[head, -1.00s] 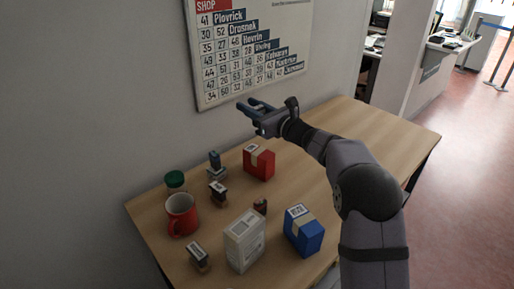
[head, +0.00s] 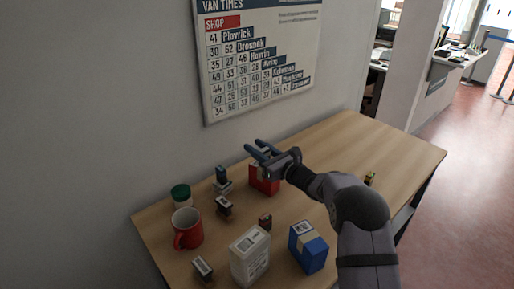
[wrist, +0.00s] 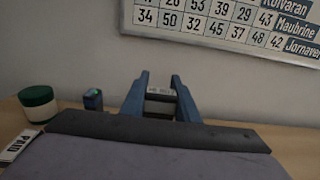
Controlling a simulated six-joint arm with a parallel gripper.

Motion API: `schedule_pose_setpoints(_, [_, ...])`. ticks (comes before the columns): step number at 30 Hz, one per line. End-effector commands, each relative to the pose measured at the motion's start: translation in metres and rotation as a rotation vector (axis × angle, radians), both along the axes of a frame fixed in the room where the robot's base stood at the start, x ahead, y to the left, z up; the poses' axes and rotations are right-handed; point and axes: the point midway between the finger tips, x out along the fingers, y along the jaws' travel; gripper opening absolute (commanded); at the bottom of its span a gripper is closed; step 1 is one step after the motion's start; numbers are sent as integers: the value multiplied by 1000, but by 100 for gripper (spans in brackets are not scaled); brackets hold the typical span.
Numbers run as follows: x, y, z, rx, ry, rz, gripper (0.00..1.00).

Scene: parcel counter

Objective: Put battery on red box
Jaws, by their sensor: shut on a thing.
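My gripper (head: 256,149) is shut on a small grey block with a pale marked face, which I take to be the battery (wrist: 160,93). The fingers flank it in the wrist view (wrist: 158,88), and its lower part is hidden. In the head view the fingers largely hide it. The red box (head: 264,184) stands on the table below my gripper, its top partly covered by the gripper. The gripper is held above it, pointing towards the wall. The red box is not visible in the wrist view.
A red mug (head: 187,230), a green-lidded jar (head: 181,196), a white carton (head: 249,258) and a blue box (head: 308,248) stand nearby. Several small blocks and stamps (head: 223,206) lie among them. The wall (head: 150,110) bounds the back. The table's right part is mostly clear.

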Motion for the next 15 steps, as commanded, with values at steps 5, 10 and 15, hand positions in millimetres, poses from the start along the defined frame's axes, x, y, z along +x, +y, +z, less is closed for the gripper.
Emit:
schedule_pose_setpoints(5, [0, 0, -3, 1, -4, 0, 4])
schedule_pose_setpoints(10, [0, 0, -4, 1, -4, 0, 4])
schedule_pose_setpoints(15, [0, 0, -7, 0, -3, 0, 30])
